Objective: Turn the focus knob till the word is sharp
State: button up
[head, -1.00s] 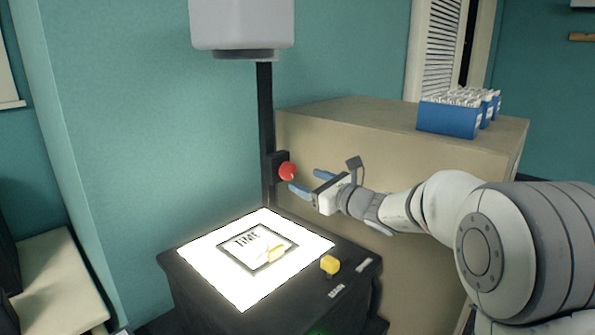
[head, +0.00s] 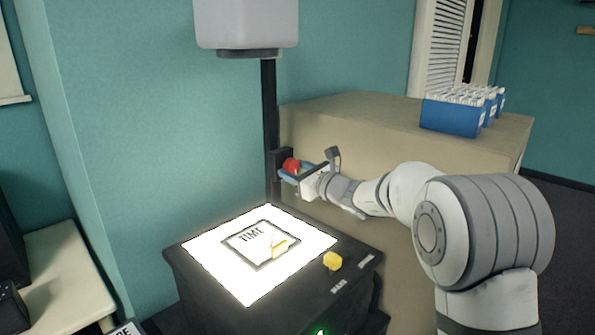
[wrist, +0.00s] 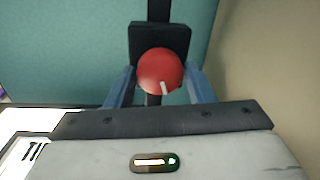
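The red focus knob (head: 291,165) sits on a black bracket on the projector's post. In the wrist view the knob (wrist: 160,71) faces me, with a white mark low and slightly right of its centre. My gripper (head: 287,173) is at the knob, its blue fingers (wrist: 161,84) apart, one on each side of it. The fingers look open; I cannot tell whether either touches the knob. A framed sheet with the word TIME (head: 251,234) lies on the bright projector stage (head: 225,268). The projected word is not in view, so its sharpness cannot be seen.
The grey projector head (head: 246,25) hangs above on the black post (head: 269,120). A yellow knob (head: 332,261) is on the projector's front edge. A pale table is at lower left.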

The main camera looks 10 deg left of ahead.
jog(key=c, duration=0.6)
jog(key=shift+f+n+b, duration=0.25)
jog(key=shift+n+b, duration=0.05)
jog(key=shift+b, duration=0.8)
jog(key=n+b, duration=0.1)
jog(key=b, duration=0.1)
jog(key=shift+f+b, duration=0.1)
jog(key=shift+b, duration=0.25)
jog(key=n+b, duration=0.2)
jog(key=b, duration=0.4)
jog(key=shift+n, duration=0.4)
jog(key=shift+r+n+b, duration=0.35)
jog(key=shift+n+b, duration=0.25)
jog(key=shift+b, duration=0.05)
jog(key=o, duration=1)
jog(key=shift+d, duration=0.1)
